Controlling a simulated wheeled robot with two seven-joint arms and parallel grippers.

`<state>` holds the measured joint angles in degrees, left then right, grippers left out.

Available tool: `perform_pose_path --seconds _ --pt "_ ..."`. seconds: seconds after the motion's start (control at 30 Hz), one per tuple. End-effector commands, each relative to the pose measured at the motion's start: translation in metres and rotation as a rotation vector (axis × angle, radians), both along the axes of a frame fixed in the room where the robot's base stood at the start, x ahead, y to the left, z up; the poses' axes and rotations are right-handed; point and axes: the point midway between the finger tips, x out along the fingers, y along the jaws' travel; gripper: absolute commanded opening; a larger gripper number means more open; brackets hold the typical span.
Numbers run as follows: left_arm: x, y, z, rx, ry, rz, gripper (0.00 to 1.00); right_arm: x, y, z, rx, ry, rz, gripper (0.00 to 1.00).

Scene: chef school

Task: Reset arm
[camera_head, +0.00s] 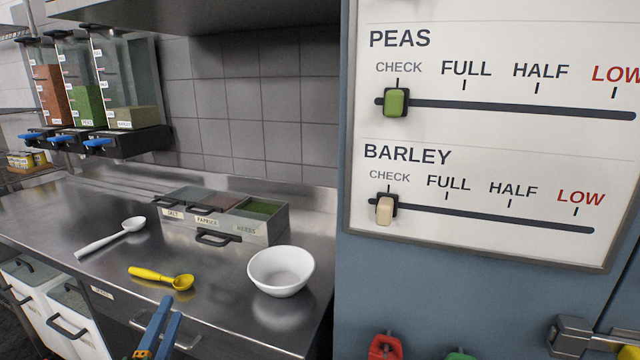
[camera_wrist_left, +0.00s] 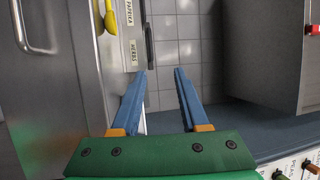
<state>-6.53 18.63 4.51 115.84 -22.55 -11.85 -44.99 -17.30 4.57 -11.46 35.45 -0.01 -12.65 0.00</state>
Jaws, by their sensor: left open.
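My left gripper (camera_head: 170,308) comes in at the bottom of the head view, with its blue fingers near the front edge of the steel counter. In the left wrist view the two blue fingers (camera_wrist_left: 162,72) stand apart with nothing between them, in front of a green palm. My right gripper is not in view.
The counter (camera_head: 55,208) holds a white spoon (camera_head: 113,237), yellow scoop (camera_head: 160,277), white bowl (camera_head: 281,271) and spice box (camera_head: 270,234). Dispensers (camera_head: 88,112) hang at the back left. A panel (camera_head: 490,140) with PEAS and BARLEY sliders at CHECK fills the right.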

Motion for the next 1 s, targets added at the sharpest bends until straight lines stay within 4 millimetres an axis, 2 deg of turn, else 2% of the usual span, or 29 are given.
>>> perform_pose_path --seconds 0.03,0.37,0.47,0.57,0.67,0.77,0.87,0.9,0.97,1.0 --pt "0.000 0.000 0.000 0.000 0.000 0.000 0.44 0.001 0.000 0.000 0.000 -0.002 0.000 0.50" --pt "0.004 0.003 -0.071 -0.152 0.165 0.006 0.44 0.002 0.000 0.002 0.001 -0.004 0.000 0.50" --pt "0.002 0.004 -0.100 -0.215 0.233 0.012 0.44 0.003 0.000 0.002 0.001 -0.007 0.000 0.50" --pt "-0.004 0.003 -0.140 -0.299 0.323 0.027 0.44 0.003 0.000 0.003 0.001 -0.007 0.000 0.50" --pt "-0.017 0.000 -0.188 -0.402 0.434 0.051 0.44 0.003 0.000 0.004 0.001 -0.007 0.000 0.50" --pt "-0.039 -0.005 -0.244 -0.523 0.563 0.094 0.44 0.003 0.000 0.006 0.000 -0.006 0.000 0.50" --pt "-0.081 -0.014 -0.311 -0.671 0.730 0.168 0.44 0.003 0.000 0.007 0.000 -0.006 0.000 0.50" --pt "-0.105 -0.020 -0.341 -0.741 0.807 0.212 0.44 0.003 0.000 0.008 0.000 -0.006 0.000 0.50" --pt "-0.151 -0.030 -0.385 -0.848 0.931 0.297 0.44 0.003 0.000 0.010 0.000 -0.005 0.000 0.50" --pt "-0.184 -0.037 -0.410 -0.915 1.011 0.362 0.44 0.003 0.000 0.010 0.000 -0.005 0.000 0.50"
